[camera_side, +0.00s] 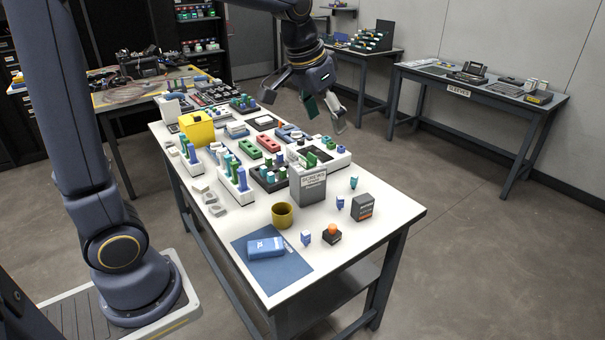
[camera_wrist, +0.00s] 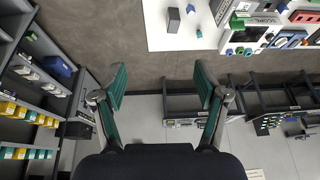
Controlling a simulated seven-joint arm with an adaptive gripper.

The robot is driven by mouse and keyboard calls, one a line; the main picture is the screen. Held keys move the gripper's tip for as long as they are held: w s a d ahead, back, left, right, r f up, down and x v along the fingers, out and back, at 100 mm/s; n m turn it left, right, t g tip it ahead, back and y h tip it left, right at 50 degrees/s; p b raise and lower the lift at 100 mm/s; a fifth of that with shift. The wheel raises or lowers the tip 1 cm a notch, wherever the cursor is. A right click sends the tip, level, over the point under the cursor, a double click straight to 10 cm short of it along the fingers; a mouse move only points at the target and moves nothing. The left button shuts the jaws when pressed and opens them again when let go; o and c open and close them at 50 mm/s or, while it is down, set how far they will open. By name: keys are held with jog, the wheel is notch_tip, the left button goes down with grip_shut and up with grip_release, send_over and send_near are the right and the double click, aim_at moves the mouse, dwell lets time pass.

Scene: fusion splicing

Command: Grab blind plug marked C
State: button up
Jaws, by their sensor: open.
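Small loose plugs stand on the white table (camera_side: 405,213): a teal one (camera_side: 353,182), a blue one (camera_side: 340,202) and another blue one (camera_side: 306,238) near the front. No letter can be read, so I cannot tell which is marked C. A teal plug also shows in the wrist view (camera_wrist: 199,33), near the table's edge. My gripper (camera_side: 322,112) is open and empty, high above and beyond the far right edge of the table. In the wrist view my gripper (camera_wrist: 161,86) has its green pads wide apart over bare floor.
A grey labelled box (camera_side: 308,186), a dark box (camera_side: 362,207), an orange-topped item (camera_side: 332,234) and a yellow mug (camera_side: 283,215) surround the plugs. Racks with upright green and blue pieces (camera_side: 237,180) crowd the table's middle. A blue mat (camera_side: 290,277) lies at the front.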

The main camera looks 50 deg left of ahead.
jog(key=w+a+f+g, duration=0.3)
jog(key=w+f, duration=0.5)
jog(key=f, duration=0.4)
jog(key=g, duration=0.1)
send_near(333, 226)
jog(key=shift+n, duration=0.4)
notch_tip(333, 226, down, 5)
jog(key=shift+w+a+f, duration=0.1)
jog(key=shift+a+f, duration=0.05)
jog(key=shift+f, duration=3.05)
jog(key=c, duration=1.2)
jog(key=shift+c, duration=0.2)
